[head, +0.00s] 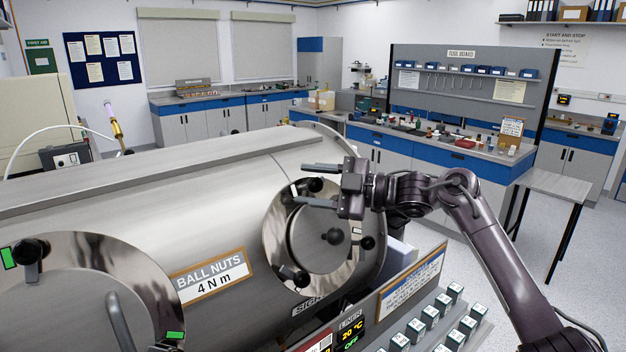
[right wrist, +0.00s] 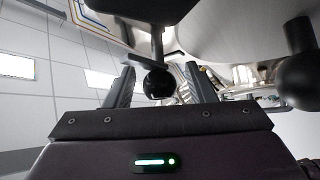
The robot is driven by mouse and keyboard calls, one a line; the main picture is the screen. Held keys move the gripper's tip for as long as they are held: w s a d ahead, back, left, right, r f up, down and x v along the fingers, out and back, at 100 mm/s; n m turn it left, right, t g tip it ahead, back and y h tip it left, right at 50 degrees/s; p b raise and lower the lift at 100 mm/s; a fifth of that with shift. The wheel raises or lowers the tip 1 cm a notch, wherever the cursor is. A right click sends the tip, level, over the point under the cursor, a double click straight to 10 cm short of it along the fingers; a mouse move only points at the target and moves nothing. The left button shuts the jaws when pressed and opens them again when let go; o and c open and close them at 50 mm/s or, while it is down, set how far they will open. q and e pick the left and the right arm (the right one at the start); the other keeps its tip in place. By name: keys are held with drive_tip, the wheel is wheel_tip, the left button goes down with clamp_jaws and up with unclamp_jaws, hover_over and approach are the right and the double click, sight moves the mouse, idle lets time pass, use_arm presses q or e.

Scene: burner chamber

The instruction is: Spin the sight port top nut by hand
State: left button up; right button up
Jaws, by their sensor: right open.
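My right gripper (head: 318,185) is open, with one finger above and one below this nut. In the right wrist view the top nut (right wrist: 158,82) is between the two fingers of my gripper (right wrist: 158,85), with gaps visible on both sides. A lower ball nut (head: 301,278) and a black ball at the port's middle (head: 333,236) also show. My left gripper is out of view.
The long steel chamber (head: 150,215) fills the left, with another round port (head: 80,300) at lower left. A sloped control panel (head: 425,325) with several keys stands below the sight port. A "BALL NUTS 4 N m" label (head: 212,276) is on the chamber.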

drive_tip(key=shift+s+d, duration=0.1)
drive_tip(key=shift+d, duration=0.2)
drive_tip(key=shift+a, duration=0.1)
drive_tip(key=c, duration=1)
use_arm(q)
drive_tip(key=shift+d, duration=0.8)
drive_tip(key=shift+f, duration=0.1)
